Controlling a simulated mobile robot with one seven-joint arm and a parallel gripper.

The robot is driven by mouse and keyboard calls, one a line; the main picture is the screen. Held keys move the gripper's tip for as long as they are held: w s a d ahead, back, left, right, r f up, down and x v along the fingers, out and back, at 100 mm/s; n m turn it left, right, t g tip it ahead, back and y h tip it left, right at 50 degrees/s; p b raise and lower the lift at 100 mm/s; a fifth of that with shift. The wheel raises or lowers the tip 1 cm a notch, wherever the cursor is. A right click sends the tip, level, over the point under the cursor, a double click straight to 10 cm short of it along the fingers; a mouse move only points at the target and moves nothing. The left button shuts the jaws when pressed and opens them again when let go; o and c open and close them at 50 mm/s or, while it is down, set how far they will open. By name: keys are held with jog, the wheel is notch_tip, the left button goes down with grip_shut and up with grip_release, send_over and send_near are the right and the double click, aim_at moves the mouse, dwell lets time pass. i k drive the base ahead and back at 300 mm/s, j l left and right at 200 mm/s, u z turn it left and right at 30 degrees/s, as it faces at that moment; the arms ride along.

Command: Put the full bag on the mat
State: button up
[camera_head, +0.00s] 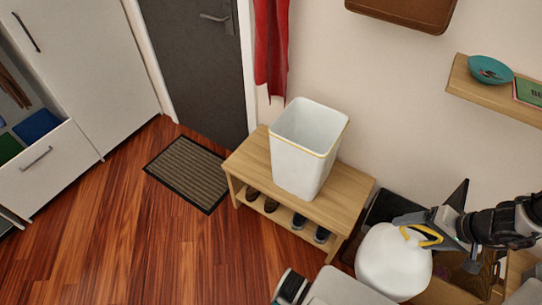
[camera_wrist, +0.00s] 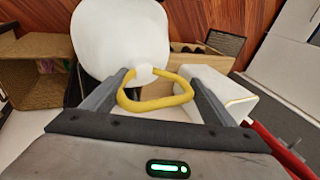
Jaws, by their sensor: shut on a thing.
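The full bag is white and rounded, with a yellow loop handle. In the head view the bag (camera_head: 392,262) hangs at the lower right, and in the wrist view it (camera_wrist: 120,38) fills the upper middle. My gripper (camera_head: 425,235) is shut on the yellow loop, which also shows between the fingers in the wrist view, where my gripper (camera_wrist: 157,95) is at the centre. The mat (camera_head: 187,173) is brown-grey, ribbed and dark-edged. It lies bare on the wooden floor in front of the dark door, well to the left of the bag.
A wooden bench (camera_head: 250,160) with shoes below stands between the bag and the mat. A white bin (camera_head: 303,165) is on it. A dark-lidded box (camera_head: 385,205) is behind the bag. A wall shelf (camera_head: 470,85) is at upper right. The floor left of the bench is clear.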

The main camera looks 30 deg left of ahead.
aim_at(196, 176)
jog(key=j, duration=3.35)
jog(key=i+j, duration=0.1)
jog(key=j, duration=0.45)
jog(key=i+j, duration=0.1)
jog(key=j, duration=0.4)
jog(key=i+j, duration=0.1)
jog(key=j, duration=0.45)
jog(key=u, duration=0.05)
